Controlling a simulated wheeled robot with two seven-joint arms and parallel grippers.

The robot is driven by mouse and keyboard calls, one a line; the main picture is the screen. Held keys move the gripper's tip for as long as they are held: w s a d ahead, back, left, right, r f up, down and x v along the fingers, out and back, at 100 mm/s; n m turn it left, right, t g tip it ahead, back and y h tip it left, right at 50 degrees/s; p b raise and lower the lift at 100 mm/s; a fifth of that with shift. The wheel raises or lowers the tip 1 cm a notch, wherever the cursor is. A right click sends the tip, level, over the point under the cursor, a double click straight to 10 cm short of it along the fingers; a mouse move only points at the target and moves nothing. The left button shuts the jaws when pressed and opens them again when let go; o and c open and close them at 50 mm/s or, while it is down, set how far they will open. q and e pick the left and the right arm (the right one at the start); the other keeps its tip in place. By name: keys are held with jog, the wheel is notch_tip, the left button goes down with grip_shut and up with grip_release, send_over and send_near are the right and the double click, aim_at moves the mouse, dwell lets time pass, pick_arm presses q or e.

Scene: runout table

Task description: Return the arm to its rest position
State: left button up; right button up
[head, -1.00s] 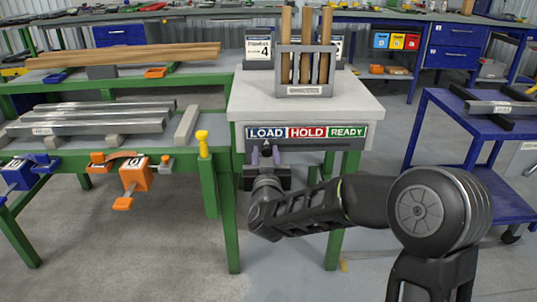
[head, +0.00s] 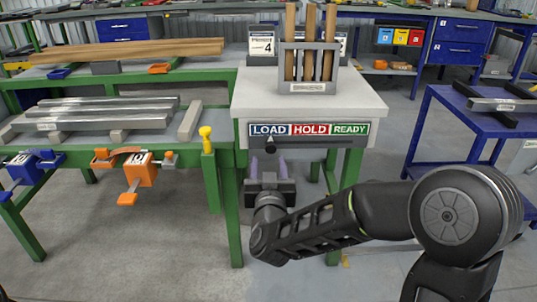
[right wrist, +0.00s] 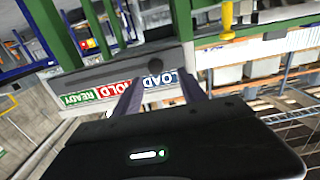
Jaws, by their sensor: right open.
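My right gripper (head: 268,168) is open and empty in the head view. Its two purple-grey fingers point up toward the front of the white table (head: 365,98), below the LOAD part of the sign. The sign (head: 309,129) reads LOAD, HOLD and READY. A dark slider with a light pointer (head: 270,142) sits under LOAD. In the right wrist view the fingers (right wrist: 158,88) stand apart, with the sign (right wrist: 88,97) seen beyond them and nothing between them. My right arm reaches in from the lower right. My left gripper is not in view.
A rack with wooden bars (head: 308,75) stands on the white table. Metal bars (head: 100,117) lie on the green bench at left, with orange (head: 140,170) and blue (head: 24,171) clamps at its front edge. A blue cart (head: 470,125) stands at right.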

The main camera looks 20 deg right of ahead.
jog(key=shift+s+a, duration=0.2)
jog(key=shift+s, duration=0.35)
